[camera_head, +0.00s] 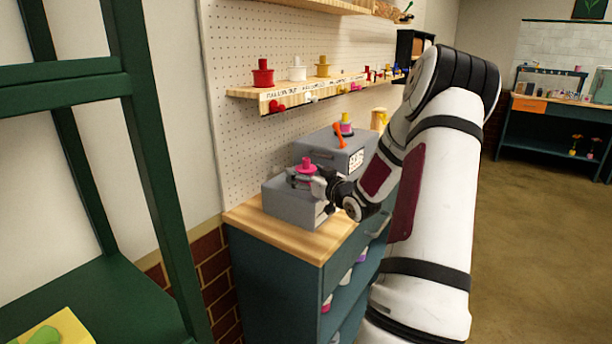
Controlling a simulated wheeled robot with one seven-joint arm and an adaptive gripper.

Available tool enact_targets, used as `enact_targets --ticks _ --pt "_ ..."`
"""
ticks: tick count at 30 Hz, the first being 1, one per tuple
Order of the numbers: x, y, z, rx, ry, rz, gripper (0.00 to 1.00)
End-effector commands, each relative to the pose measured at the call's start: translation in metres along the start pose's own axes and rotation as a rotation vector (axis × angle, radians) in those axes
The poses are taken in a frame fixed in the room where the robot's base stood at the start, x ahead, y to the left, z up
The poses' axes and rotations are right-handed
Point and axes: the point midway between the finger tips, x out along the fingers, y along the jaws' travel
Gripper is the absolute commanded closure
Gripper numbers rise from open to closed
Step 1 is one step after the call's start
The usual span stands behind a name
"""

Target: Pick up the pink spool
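A pink spool (306,163) shows above the near grey box (287,203) on the wooden top of the teal cabinet. My gripper (303,179) is at the spool's lower part, just over the box. Its fingers are small and partly hidden here, so I cannot tell whether they are closed on the spool or only beside it. The spool's lower end is hidden by the gripper and the box.
A larger grey box (322,148) stands behind, with a yellow-and-pink spool (346,126) and an orange tool (340,137) on it. A pegboard shelf (290,93) above holds red, white and yellow spools. A green rack (150,130) stands at left.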

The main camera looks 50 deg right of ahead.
Motion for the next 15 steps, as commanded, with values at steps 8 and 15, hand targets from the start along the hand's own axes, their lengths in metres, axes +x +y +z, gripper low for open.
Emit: enact_targets --ticks 8,15 --pt "-0.0004 0.0001 0.0001 0.000 0.000 0.000 0.77" --pt "-0.0005 0.0002 -0.0006 -0.001 0.000 0.000 0.82"
